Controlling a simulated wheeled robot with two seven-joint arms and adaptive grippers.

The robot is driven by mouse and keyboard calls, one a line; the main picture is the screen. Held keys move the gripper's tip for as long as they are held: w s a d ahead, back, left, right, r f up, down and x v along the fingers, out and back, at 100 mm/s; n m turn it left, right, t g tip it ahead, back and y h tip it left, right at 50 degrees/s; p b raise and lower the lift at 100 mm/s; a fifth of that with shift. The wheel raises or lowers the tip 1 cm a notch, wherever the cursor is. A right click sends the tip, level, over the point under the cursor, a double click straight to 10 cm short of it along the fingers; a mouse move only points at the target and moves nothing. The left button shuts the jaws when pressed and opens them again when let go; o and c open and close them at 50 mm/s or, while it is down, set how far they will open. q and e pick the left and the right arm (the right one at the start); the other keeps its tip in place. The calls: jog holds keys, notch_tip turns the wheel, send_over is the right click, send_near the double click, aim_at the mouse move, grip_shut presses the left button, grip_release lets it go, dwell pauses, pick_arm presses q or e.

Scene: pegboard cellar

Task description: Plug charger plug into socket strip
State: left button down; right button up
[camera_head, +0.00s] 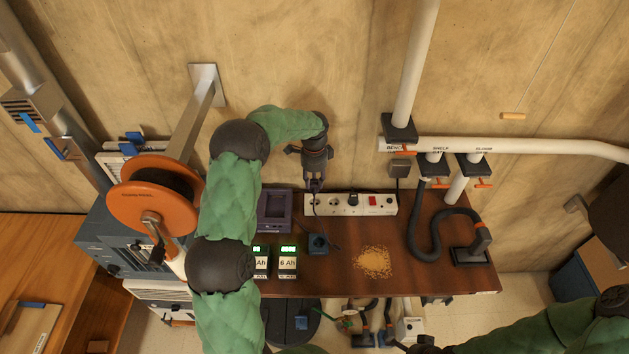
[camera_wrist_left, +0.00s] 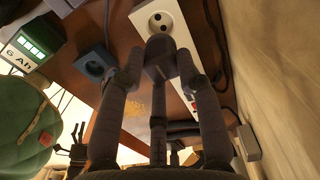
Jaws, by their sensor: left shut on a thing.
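The white socket strip (camera_head: 322,211) lies along the back edge of the wooden bench, with round sockets at its left, a dark plug in it and a red switch. My left gripper (camera_head: 316,183) is over the strip's left end, shut on the dark charger plug (camera_wrist_left: 160,62). In the left wrist view the plug sits between the fingers, close to an empty round socket on the strip (camera_wrist_left: 185,48). It looks apart from that socket, but the gap is hard to judge. My right arm enters at lower right; its gripper is not clearly visible.
A blue socket box (camera_head: 318,244) and two chargers marked Ah (camera_head: 288,262) are on the bench (camera_head: 440,278). A purple device (camera_head: 274,212) stands left of the strip. Sawdust (camera_head: 373,262) lies mid-bench. A black hose (camera_head: 414,235) is at right; an orange reel (camera_head: 125,200) is left.

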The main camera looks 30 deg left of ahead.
aim_at(314, 194)
pick_arm(q)
jog(key=shift+f, duration=0.15)
jog(key=shift+f+b, duration=0.85)
jog(key=shift+f, duration=0.45)
jog(key=shift+f+b, duration=1.15)
jog(key=shift+f, duration=1.2)
dwell(4.2)
